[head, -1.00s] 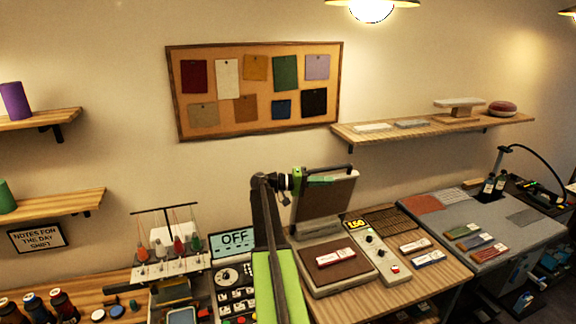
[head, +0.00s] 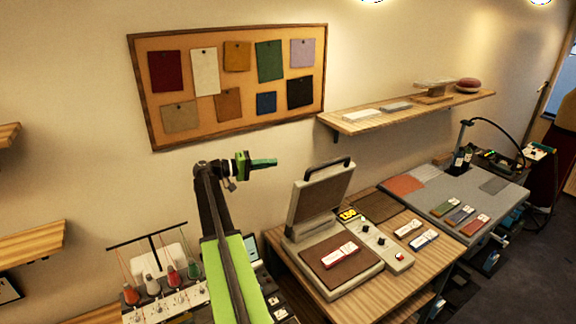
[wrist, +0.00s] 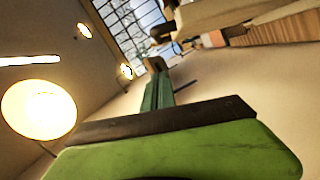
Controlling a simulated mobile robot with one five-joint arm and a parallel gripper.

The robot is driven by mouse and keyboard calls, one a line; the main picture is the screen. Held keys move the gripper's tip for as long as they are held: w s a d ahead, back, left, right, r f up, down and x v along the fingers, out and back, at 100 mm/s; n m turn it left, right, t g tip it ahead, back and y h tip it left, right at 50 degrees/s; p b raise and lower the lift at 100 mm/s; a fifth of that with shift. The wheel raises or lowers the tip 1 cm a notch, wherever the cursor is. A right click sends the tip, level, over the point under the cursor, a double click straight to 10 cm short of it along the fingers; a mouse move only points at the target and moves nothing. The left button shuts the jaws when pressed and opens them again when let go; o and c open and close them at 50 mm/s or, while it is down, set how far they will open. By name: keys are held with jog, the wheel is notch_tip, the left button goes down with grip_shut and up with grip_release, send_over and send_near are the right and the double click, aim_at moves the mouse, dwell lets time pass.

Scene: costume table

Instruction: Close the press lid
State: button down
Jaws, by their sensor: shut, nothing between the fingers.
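The press lid (head: 322,194) stands open, tilted up and back, with a dark handle (head: 328,164) along its top edge. The press base (head: 377,268) lies on the wooden table, with a brown pad (head: 322,256) on it. A red and white packet (head: 340,253) lies on the pad. My gripper (head: 272,163) is shut and empty, in the air left of the lid and apart from it. In the wrist view its green fingers (wrist: 158,90) are together and hold nothing.
The press control panel (head: 385,243) is right of the pad. Two small packets (head: 416,236) lie on the table further right. A wall shelf (head: 410,113) is behind, above the press.

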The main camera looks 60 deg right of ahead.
jog(key=s+d, duration=0.1)
jog(key=s, duration=0.2)
jog(key=s+d+f+b, duration=0.1)
jog(key=s+d, duration=0.1)
jog(key=s, duration=0.1)
jog(key=s+d, duration=0.2)
jog(key=s, duration=0.1)
jog(key=shift+s+d+f+b, duration=0.1)
jog(key=shift+s+f+b, duration=0.3)
